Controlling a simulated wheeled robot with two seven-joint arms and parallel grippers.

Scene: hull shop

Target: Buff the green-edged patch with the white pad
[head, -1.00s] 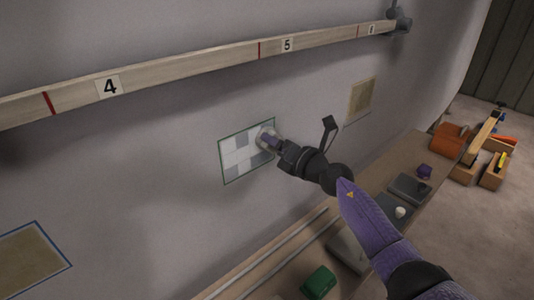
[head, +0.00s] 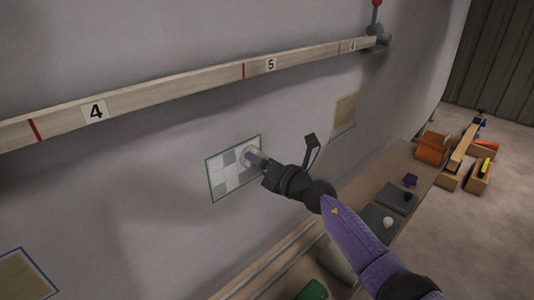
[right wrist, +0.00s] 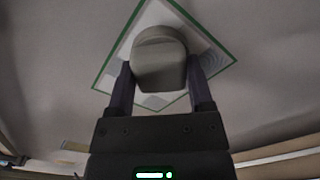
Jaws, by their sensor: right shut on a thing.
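The green-edged patch (head: 217,181) is on the grey hull wall in the middle of the head view, with lighter and darker grey squares inside its border. My right gripper (head: 259,161) is shut on the pad (head: 246,154), which is at the patch's right part; contact with the surface is hard to tell. In the right wrist view the pad's holder (right wrist: 159,58) is a rounded grey block between the two fingers, with the green border (right wrist: 118,52) around it. The pad's working face is hidden. My left gripper is not in view.
A wooden batten (head: 190,82) with numbers runs along the wall above the patch. A tan patch (head: 345,113) is to the right, a blue-edged patch (head: 20,280) at lower left. A bench (head: 405,160) below holds pads and blocks.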

